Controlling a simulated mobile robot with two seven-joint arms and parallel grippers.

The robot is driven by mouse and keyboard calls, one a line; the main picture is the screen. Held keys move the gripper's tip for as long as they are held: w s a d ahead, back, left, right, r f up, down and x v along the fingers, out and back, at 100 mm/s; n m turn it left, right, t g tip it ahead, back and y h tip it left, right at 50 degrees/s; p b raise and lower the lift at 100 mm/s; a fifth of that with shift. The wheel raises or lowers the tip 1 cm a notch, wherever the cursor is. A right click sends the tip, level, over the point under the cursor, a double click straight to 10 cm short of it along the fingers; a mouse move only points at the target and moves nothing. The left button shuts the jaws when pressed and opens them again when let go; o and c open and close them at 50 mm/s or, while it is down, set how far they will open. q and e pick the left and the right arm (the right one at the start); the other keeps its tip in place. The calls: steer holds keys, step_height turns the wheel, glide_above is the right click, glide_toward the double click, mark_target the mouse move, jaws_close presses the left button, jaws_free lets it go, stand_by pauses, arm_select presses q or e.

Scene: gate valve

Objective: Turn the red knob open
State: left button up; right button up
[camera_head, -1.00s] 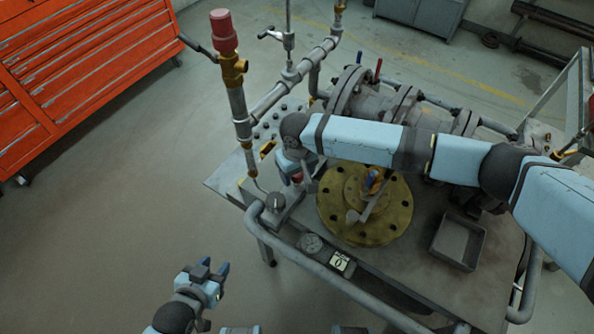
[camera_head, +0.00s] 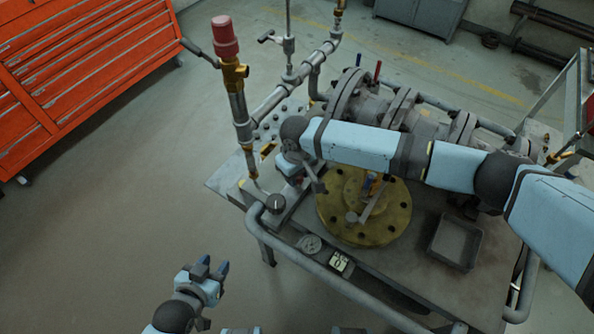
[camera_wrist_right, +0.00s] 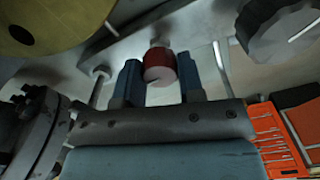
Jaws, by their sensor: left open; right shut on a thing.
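The red knob (camera_wrist_right: 159,68) shows in the right wrist view as a short red cylinder with a pale pink end face. My right gripper (camera_wrist_right: 160,60) has one blue finger on each side of it and is shut on it. In the head view the right gripper (camera_head: 290,168) is at the left part of the workbench, beside the brass flange; its own wrist hides the knob there. My left gripper (camera_head: 212,270) is open and empty, low over the floor in front of the bench.
A round brass flange (camera_head: 335,223) and an open grey tray (camera_head: 455,242) are on the bench. An orange tool cabinet (camera_head: 85,75) stands left.

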steer(key=n+p, duration=0.1)
steer(key=n, duration=0.2)
steer(key=shift+r+n+p, duration=0.15)
steer(key=shift+n+p, duration=0.15)
steer(key=shift+p, duration=0.1)
steer(key=n+p, duration=0.1)
steer(key=n, duration=0.2)
steer(key=shift+n, duration=0.3)
steer(key=n+p, duration=0.1)
steer(key=n, duration=0.2)
steer(key=shift+n, duration=0.4)
steer(key=n, duration=0.4)
steer(key=shift+n, duration=0.4)
steer(key=o, duration=0.9)
step_height(320, 180, up, 14)
steer(key=shift+f+b, duration=0.2)
steer(key=shift+b, duration=0.2)
steer(key=shift+s+a, duration=0.1)
